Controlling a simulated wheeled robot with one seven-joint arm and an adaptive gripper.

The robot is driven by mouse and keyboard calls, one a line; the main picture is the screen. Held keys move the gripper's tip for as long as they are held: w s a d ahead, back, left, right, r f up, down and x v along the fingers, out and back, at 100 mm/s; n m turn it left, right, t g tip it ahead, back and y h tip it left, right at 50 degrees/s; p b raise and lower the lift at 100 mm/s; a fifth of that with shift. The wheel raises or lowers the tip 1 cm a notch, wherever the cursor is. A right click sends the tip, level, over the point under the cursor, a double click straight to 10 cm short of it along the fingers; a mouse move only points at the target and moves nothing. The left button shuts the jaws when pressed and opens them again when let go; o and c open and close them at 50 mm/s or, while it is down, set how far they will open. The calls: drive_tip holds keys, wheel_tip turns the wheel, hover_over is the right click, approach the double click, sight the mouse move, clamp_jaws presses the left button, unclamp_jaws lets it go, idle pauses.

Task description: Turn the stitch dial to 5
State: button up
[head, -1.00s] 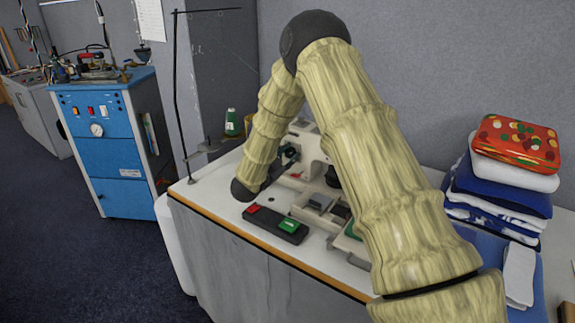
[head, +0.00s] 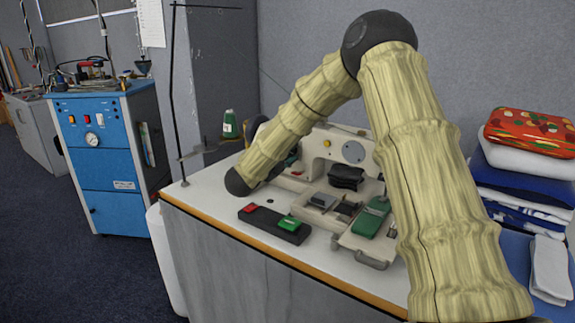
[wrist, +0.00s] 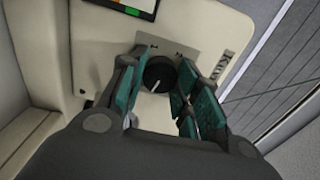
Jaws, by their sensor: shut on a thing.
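The stitch dial (wrist: 159,74) is a round black knob with a white pointer line, on the cream face of the sewing machine (wrist: 100,45). Its pointer slants toward the lower left in the wrist view. A grey scale plate (wrist: 176,52) lies behind the dial; its marks are partly hidden and too small to read. My gripper (wrist: 158,77) has its teal-padded fingers on both sides of the dial and is shut on it. In the head view the sewing machine (head: 322,150) stands on the table; my arm hides the dial.
A black box with red and green buttons (head: 274,224) sits near the front edge of the white table (head: 215,207). A thread stand with a green spool (head: 230,124) is behind on the left.

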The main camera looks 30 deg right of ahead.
drive_tip(key=shift+f+m+b, duration=0.25)
drive_tip(key=shift+m+b, duration=1.25)
drive_tip(key=shift+b, duration=0.3)
drive_tip(key=shift+r, duration=0.1)
drive_tip(key=o, duration=1.1)
drive_tip(key=shift+r, duration=0.1)
drive_tip(key=shift+c, duration=0.2)
drive_tip(key=shift+s+a, duration=0.1)
drive_tip(key=v, duration=1.1)
drive_tip(key=shift+a, duration=0.3)
drive_tip(key=shift+s, duration=0.15)
